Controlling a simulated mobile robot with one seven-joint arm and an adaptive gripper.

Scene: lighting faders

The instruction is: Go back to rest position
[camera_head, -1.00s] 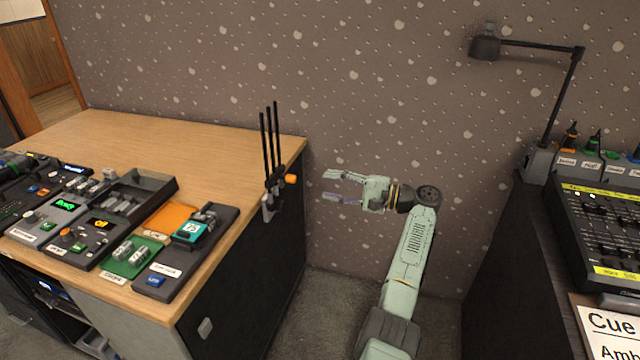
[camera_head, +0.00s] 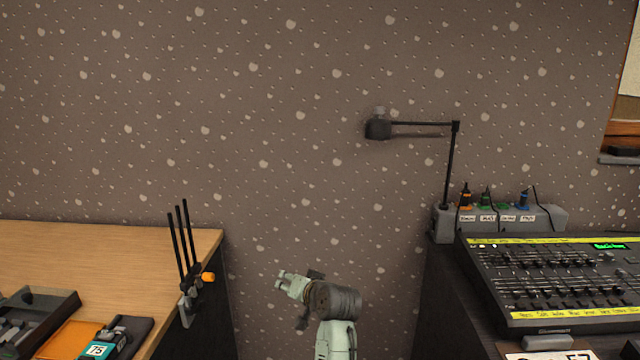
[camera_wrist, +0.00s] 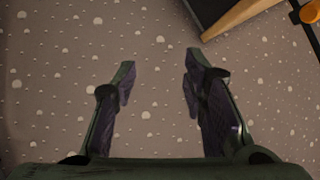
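My gripper (camera_wrist: 157,85) is open and empty in the wrist view, its two dark fingers apart with only the speckled wall between them. In the head view my pale green gripper (camera_head: 283,281) shows low in the gap between the wooden desk and the mixing console. It touches nothing there, and its fingers are partly turned away and small.
The wooden desk (camera_head: 120,250) is at left, with a black rod stand (camera_head: 188,270) on its corner. At right are the fader console (camera_head: 560,285), a desk lamp (camera_head: 378,128) and a grey box (camera_head: 545,215) with coloured plugs.

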